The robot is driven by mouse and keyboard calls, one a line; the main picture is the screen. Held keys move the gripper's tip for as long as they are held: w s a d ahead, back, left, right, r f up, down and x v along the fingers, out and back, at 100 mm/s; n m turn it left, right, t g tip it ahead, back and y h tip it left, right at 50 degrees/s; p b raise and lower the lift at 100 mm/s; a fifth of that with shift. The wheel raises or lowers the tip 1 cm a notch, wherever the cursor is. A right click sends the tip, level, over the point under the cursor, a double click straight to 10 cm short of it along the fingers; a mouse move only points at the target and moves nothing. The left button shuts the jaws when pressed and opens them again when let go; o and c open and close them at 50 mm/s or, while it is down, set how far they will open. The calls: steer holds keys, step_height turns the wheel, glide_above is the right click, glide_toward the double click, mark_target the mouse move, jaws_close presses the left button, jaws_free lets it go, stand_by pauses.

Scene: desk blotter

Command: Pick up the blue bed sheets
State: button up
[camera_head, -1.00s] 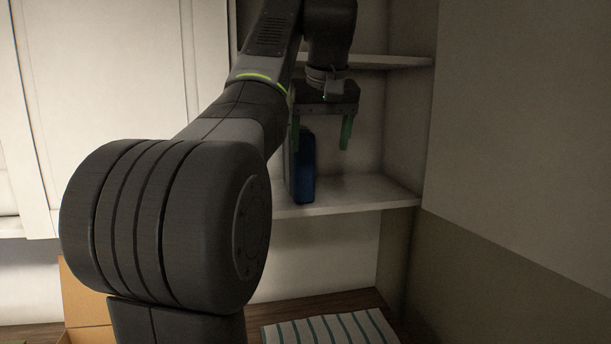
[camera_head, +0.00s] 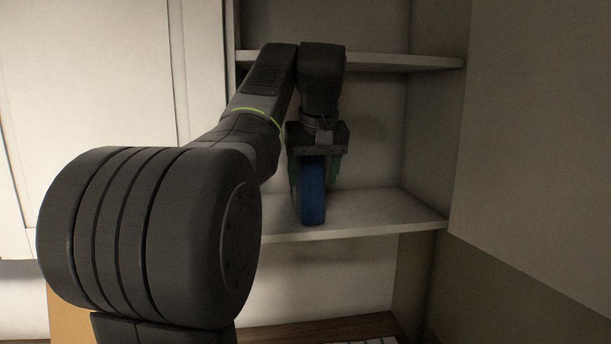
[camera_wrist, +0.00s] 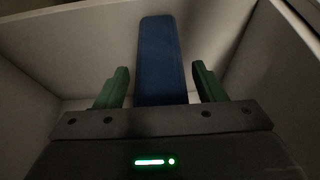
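The blue bed sheets (camera_head: 313,192) show as a narrow upright blue block standing on the lower shelf, with a greyish side at its left. My gripper (camera_head: 316,170) is above and around it, with green fingers on its left and right sides. In the wrist view the blue bed sheets (camera_wrist: 163,60) rise between the two spread fingers of my gripper (camera_wrist: 161,88). Gaps show between the block and both fingers there, so the gripper is open. The block's top is hidden by the gripper body in the head view.
The lower shelf (camera_head: 390,212) has free room to the right of the block. An upper shelf (camera_head: 400,63) is close above and behind my wrist. A cabinet door or panel (camera_head: 545,120) stands at the right, and white doors (camera_head: 100,75) at the left. A cardboard box (camera_head: 68,310) is low at left.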

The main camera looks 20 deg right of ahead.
steer(key=c, duration=1.1)
steer(key=shift+o, duration=0.2)
steer(key=shift+r, duration=0.1)
